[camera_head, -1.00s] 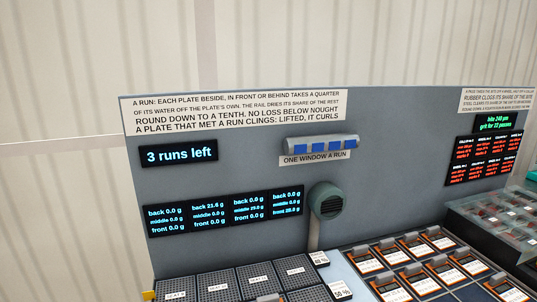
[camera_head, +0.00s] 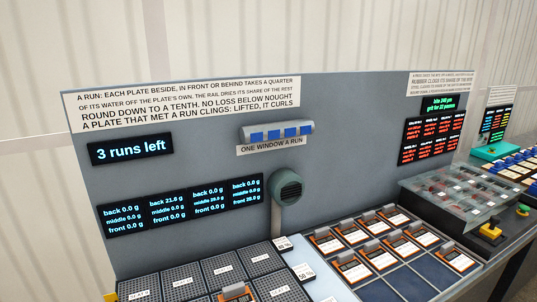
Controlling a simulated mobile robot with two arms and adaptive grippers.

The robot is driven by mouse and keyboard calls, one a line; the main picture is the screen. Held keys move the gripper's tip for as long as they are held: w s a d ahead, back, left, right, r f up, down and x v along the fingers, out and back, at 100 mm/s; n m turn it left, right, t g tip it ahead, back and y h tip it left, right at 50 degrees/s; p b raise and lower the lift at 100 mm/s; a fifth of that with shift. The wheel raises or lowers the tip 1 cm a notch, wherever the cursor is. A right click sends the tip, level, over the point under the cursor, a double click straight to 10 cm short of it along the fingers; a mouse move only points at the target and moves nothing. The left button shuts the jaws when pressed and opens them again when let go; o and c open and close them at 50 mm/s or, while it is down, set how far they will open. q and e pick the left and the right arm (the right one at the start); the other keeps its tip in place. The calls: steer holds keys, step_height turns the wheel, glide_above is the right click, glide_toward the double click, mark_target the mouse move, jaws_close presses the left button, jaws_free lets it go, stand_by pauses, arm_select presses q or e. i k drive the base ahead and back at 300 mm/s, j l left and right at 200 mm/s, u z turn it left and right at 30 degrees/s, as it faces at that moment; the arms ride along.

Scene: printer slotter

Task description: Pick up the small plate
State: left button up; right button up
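Several small orange-edged plates with white labels (camera_head: 354,268) lie in rows in a tray right of the middle. Another orange-edged plate (camera_head: 235,291) sits on the dark ribbed pads at the bottom edge, partly cut off by the frame. I cannot tell which one is the small plate. Neither of my grippers shows in this view.
A grey panel (camera_head: 190,165) stands behind the bench with a "3 runs left" display (camera_head: 131,148), gram readouts (camera_head: 182,206) and a round dryer-like head (camera_head: 286,187). Dark ribbed pads (camera_head: 262,258) lie in front. A clear-covered box (camera_head: 455,195) and a yellow-topped control (camera_head: 491,230) stand right.

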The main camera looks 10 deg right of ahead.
mark_target(458, 261)
steer(key=z, duration=1.55)
